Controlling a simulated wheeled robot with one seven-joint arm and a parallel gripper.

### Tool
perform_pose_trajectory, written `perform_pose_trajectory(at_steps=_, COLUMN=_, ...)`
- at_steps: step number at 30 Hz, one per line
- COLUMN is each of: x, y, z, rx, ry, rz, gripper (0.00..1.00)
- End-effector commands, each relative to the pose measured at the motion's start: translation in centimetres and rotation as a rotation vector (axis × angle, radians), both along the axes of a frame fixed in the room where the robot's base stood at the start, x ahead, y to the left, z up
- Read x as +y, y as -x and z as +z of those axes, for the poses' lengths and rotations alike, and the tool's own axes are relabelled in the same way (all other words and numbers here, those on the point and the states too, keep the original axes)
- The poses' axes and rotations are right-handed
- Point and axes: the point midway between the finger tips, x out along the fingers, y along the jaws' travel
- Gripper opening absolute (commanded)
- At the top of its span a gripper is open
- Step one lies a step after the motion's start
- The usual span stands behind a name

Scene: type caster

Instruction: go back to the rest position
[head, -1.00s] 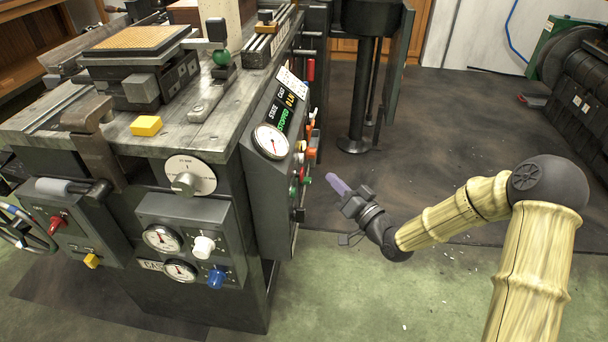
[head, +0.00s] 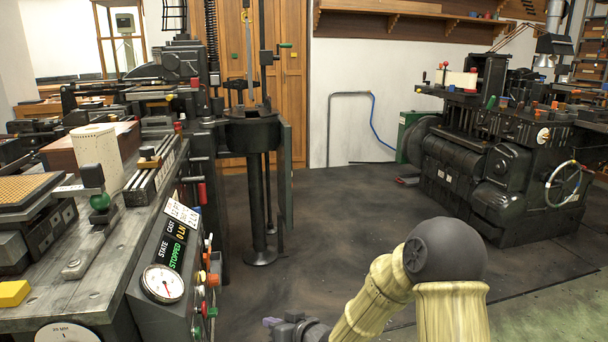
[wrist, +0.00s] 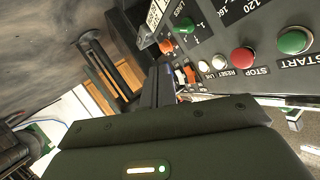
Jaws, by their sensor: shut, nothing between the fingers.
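My gripper (head: 273,322) is at the bottom edge of the head view, right of the caster's control panel, and mostly cut off by the frame. In the wrist view its dark fingers (wrist: 158,86) are shut with nothing between them. The type caster (head: 110,255) stands at the left. Its sloped side panel has a gauge (head: 162,284) and a display reading "STOPPED" (head: 177,254). The wrist view shows the panel close beside the fingers, with a red stop button (wrist: 243,60) and a green start button (wrist: 294,41). Contact with the panel cannot be told.
A black round-topped stand (head: 252,135) is behind the caster's right side. A second dark machine (head: 500,165) with a handwheel stands at the back right. The dark floor (head: 350,215) between them is clear. A yellow block (head: 14,293) lies on the caster's table.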

Motion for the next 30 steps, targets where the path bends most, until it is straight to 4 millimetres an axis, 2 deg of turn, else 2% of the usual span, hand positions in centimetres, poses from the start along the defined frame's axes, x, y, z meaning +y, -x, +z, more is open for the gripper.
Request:
perform_pose_trajectory(at_steps=1, x=-1.9, y=0.3, z=0.1, rx=0.021, ry=0.092, rz=-0.031, gripper=0.00)
perform_pose_trajectory(at_steps=5, x=-7.3, y=1.8, z=-0.1, rx=0.115, ry=0.299, rz=-0.127, gripper=0.00)
perform_pose_trajectory(at_steps=8, x=-11.6, y=3.7, z=0.3, rx=0.204, ry=0.428, rz=-0.206, gripper=0.00)
perform_pose_trajectory(at_steps=12, x=-16.8, y=7.6, z=1.4, rx=0.346, ry=0.557, rz=-0.309, gripper=0.00)
perform_pose_trajectory(at_steps=15, x=-19.5, y=10.6, z=2.1, rx=0.449, ry=0.606, rz=-0.367, gripper=0.00)
perform_pose_trajectory(at_steps=21, x=-22.4, y=15.8, z=3.5, rx=0.615, ry=0.636, rz=-0.436, gripper=0.00)
perform_pose_trajectory(at_steps=26, x=-23.5, y=19.7, z=4.4, rx=0.732, ry=0.622, rz=-0.466, gripper=0.00)
perform_pose_trajectory(at_steps=30, x=-23.5, y=19.8, z=6.7, rx=0.740, ry=0.625, rz=-0.463, gripper=0.00)
